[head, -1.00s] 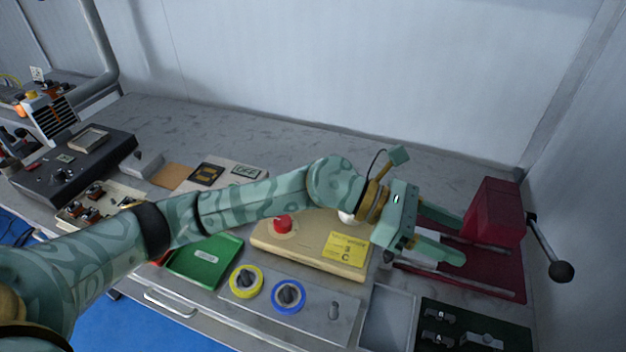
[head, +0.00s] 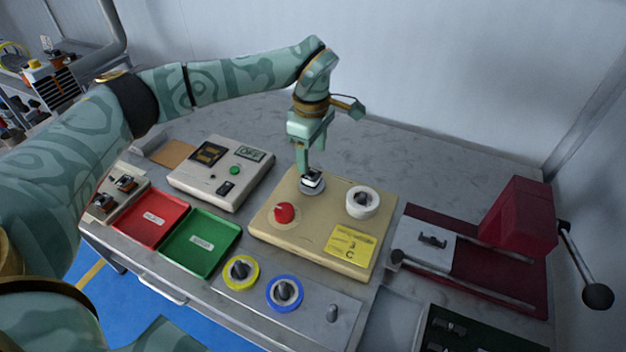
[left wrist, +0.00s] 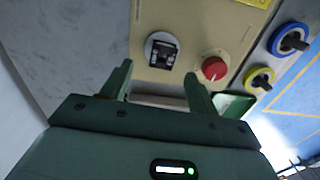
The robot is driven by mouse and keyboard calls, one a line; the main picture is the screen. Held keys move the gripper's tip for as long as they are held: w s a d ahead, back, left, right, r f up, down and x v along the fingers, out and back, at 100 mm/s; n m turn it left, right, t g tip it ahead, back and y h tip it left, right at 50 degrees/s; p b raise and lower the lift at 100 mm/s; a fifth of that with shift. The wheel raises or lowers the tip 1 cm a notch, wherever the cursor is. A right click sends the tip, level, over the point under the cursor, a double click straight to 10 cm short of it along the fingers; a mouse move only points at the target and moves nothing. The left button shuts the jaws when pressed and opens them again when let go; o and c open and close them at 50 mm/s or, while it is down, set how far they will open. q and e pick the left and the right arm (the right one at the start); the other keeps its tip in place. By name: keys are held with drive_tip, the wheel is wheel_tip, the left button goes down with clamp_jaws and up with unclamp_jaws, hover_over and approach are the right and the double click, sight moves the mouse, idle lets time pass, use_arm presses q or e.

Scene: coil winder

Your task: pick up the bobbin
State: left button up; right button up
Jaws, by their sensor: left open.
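A small black and silver bobbin (head: 313,178) sits on a round grey spindle (head: 311,188) at the back of the beige winder base (head: 320,225). My left gripper (head: 310,168) points down just above the bobbin, its fingers partly covering it in the head view. In the left wrist view the left gripper (left wrist: 156,78) is open and empty. The bobbin (left wrist: 162,51) shows there on its spindle, beyond the fingertips and between their lines. I cannot tell the exact gap in height. My right gripper is not in view.
A red press (head: 518,218) with a lever is at right. Red (head: 153,219) and green (head: 203,243) trays and a control box (head: 220,172) are at left.

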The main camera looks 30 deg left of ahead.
sight(312, 173)
use_arm(q)
drive_tip(key=f+b, duration=0.1)
drive_tip(key=f, duration=0.4)
drive_tip(key=shift+s+f+b, duration=0.2)
drive_tip(key=shift+f+b, duration=0.1)
drive_tip(key=shift+b, duration=0.1)
drive_tip(key=shift+f, duration=0.4)
drive_tip(key=shift+r, duration=0.1)
drive_tip(key=c, duration=1.1)
drive_tip(key=shift+c, duration=0.2)
